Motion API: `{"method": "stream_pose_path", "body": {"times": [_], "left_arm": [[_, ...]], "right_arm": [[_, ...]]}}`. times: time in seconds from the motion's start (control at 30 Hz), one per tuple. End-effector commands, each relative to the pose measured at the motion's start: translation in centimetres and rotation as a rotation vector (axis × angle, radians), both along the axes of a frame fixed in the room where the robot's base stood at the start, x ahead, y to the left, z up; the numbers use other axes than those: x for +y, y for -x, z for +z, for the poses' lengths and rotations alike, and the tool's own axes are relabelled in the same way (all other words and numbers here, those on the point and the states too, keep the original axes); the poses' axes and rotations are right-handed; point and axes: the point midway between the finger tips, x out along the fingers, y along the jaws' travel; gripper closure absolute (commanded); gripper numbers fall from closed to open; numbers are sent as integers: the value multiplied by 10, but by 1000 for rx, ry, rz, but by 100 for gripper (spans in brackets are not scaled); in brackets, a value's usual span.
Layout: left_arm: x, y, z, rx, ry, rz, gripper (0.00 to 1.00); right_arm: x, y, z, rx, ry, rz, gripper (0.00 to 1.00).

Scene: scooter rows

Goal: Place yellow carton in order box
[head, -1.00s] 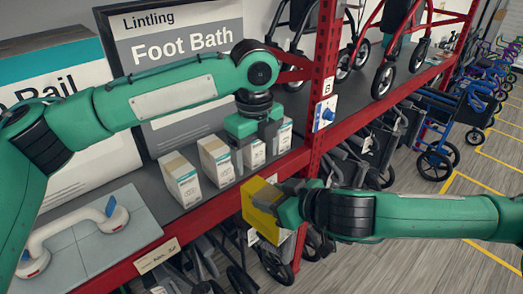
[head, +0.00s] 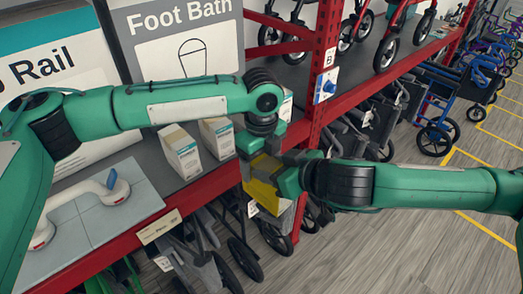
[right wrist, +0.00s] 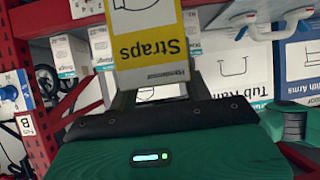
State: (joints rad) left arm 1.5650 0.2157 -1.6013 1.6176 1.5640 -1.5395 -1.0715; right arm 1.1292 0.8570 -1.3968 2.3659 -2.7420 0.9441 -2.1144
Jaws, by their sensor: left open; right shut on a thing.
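The yellow carton (head: 264,190) is in front of the shelf edge, off the shelf. My right gripper (head: 284,178) is shut on it from the right. In the right wrist view the carton (right wrist: 152,48) shows a label reading "Straps", upside down, between the fingers of my right gripper (right wrist: 152,92). My left gripper (head: 258,150) is open and right at the carton's upper end. I cannot tell whether it touches the carton. No order box can be made out.
White and tan cartons (head: 181,152) stand on the grey shelf behind its red front edge (head: 205,192). A red upright post (head: 325,75) is close to both grippers. A white grab rail (head: 85,205) lies at left. Wheelchairs stand below; open floor (head: 420,250) is at right.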

Motion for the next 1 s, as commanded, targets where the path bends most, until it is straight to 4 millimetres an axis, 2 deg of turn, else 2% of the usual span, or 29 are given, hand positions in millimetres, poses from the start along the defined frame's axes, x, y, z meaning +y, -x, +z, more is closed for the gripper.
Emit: {"method": "stream_pose_path", "body": {"times": [0.3, 0.37, 0.57, 0.6, 0.67, 0.7, 0.8, 1.0], "left_arm": [[0, 0, -3, -1, 1, 0, 25], [0, 0, -3, -1, 1, 0, 34], [-1, 0, -2, -2, 2, -1, 74], [-1, 0, -2, -2, 3, -1, 78], [-2, 0, -2, -3, 4, -1, 78], [-2, 0, -1, -4, 6, -1, 78], [-2, 0, -1, -4, 6, -2, 78], [-2, 0, -2, -2, 5, -2, 78]], "right_arm": [[0, 0, 0, -1, -1, 0, 92], [0, 0, 0, -1, -1, 0, 92], [1, 1, 1, -1, -2, 5, 92], [2, 2, 1, 0, -3, 7, 92], [3, 3, 1, 1, -4, 9, 92], [3, 3, 1, 0, -5, 11, 43], [3, 3, 1, 1, -5, 12, 25], [2, 2, 0, 1, -3, 7, 25]]}}
